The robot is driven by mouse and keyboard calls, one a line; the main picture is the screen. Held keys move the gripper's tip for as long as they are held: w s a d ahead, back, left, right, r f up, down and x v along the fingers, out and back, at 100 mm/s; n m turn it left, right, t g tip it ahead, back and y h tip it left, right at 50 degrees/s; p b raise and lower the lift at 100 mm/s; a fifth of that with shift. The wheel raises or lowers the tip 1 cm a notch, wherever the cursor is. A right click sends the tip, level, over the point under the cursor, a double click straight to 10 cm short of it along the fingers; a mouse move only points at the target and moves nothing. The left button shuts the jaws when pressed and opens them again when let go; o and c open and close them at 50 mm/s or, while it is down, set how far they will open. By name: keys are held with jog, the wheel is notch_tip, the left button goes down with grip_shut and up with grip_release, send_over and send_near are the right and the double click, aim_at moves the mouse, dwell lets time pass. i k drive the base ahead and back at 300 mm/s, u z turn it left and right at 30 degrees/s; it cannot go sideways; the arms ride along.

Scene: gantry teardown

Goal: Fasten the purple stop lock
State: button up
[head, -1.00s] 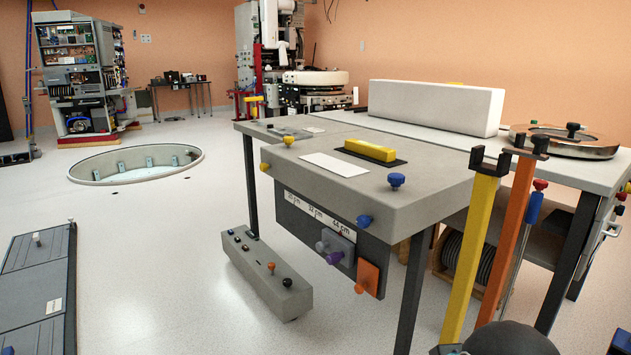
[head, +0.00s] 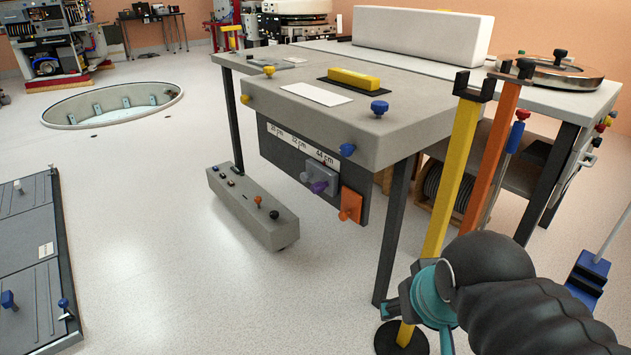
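The purple stop lock (head: 319,187) is a small purple knob on the dark front panel (head: 283,152) under the grey bench. It sits at the lower part of a grey block (head: 322,174), just left of an orange plate with an orange knob (head: 350,204). A grey knob (head: 305,177) is to its left. Labels with cm marks run along the panel above. I cannot tell how tight the purple knob is. A black-sleeved part of my arm with a teal joint shows at the lower right, well apart from the panel.
Yellow (head: 455,170) and orange (head: 492,160) posts stand right of the panel, near my arm. A round floor pit (head: 112,107) and a grey floor panel (head: 30,260) lie further left. Floor in front is clear.

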aim_at(317, 188)
jog(key=z, duration=0.1)
jog(key=k, duration=0.9)
jog(key=u, duration=1.05)
jog(key=i, duration=0.65)
jog(key=u, duration=0.1)
